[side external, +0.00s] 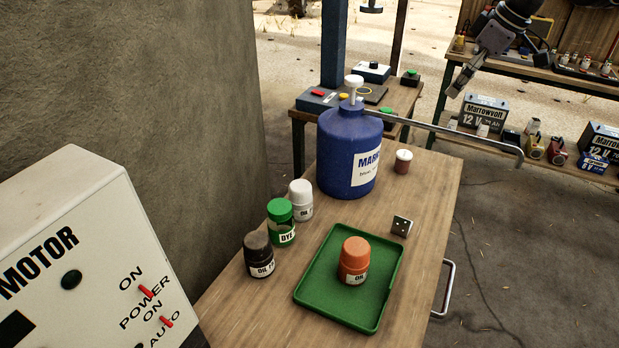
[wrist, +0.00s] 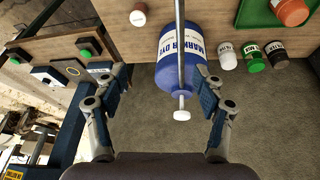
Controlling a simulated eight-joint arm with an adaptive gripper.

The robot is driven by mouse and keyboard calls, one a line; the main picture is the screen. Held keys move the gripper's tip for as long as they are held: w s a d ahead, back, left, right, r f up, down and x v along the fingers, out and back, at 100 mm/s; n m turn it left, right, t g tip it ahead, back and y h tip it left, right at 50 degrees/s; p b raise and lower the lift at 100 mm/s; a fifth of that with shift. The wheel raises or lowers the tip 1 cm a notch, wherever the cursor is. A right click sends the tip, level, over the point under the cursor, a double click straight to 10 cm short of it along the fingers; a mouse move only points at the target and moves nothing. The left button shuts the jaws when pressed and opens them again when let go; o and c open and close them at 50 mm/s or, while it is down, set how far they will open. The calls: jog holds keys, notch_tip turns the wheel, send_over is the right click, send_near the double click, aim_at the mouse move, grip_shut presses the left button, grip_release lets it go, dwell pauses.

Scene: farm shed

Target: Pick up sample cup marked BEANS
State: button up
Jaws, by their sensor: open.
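No cup with a readable BEANS label shows in either view. A small cup with a white lid and dark red body (side external: 402,162) stands on the wooden table, right of the blue jug; its lid also shows at the top of the wrist view (wrist: 138,18). No wording can be read on it. My gripper (side external: 457,88) is in the upper right of the side view, away from the jars on this table. In the wrist view my gripper (wrist: 163,72) has its fingers spread and holds nothing; the blue jug shows between them.
The blue marker-dye jug (side external: 345,150) has a long spout reaching right. An orange jar (side external: 354,258) sits on a green tray (side external: 318,313). White (side external: 301,200), green DYE (side external: 281,222) and dark (side external: 259,254) jars stand left. A back bench (side external: 597,77) holds small bottles.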

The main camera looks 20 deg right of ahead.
jog(key=w+d+f+n+g, duration=0.1)
jog(key=w+d+f+n, duration=0.15)
jog(key=w, duration=0.35)
jog(key=n+y, duration=0.2)
send_over(408, 154)
jog(key=s+d, duration=0.2)
jog(key=d, duration=0.1)
notch_tip(408, 154, down, 6)
jog(key=shift+n+g, duration=0.25)
jog(key=shift+g, duration=0.05)
jog(key=f, duration=0.5)
jog(key=w+a+f, duration=0.1)
jog(key=f, duration=0.4)
jog(key=w+a+f, duration=0.1)
jog(key=f, duration=0.4)
jog(key=shift+f, duration=0.25)
jog(key=shift+s+x, duration=0.2)
jog(key=shift+x, duration=1.1)
jog(key=shift+s+x, duration=0.25)
jog(key=shift+x, duration=1.1)
jog(key=shift+d+f, duration=0.2)
jog(key=c, duration=1.3)
